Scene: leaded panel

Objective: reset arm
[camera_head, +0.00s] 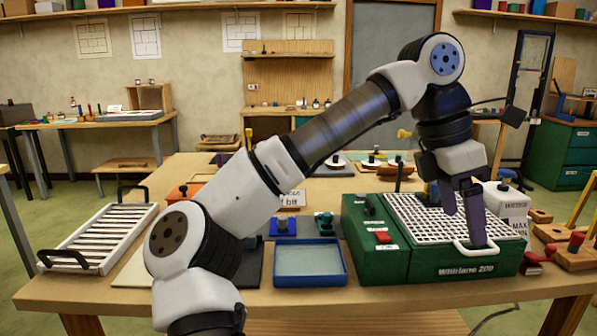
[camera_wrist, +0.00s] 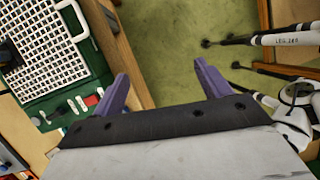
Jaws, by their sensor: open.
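My gripper (camera_head: 462,212) hangs at the end of my arm, over the right part of the workbench, with its fingers pointing down. In the head view its fingers are in front of the white grid top of the green machine (camera_head: 465,264). In the wrist view my gripper (camera_wrist: 168,90) has its two purple fingers wide apart with nothing between them. Beyond the fingers are the bench edge and the green floor. The green machine (camera_wrist: 102,62) lies to the left of the fingers there. I cannot tell the exact height of the fingertips above it.
A white slatted rack (camera_head: 100,238) lies at the bench's left. A blue-rimmed tray (camera_head: 310,281) sits front centre, with small blue and teal items behind it. A white container (camera_head: 512,205) and wooden pieces with a red knob (camera_head: 575,243) stand right of the machine. The floor is clear at left.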

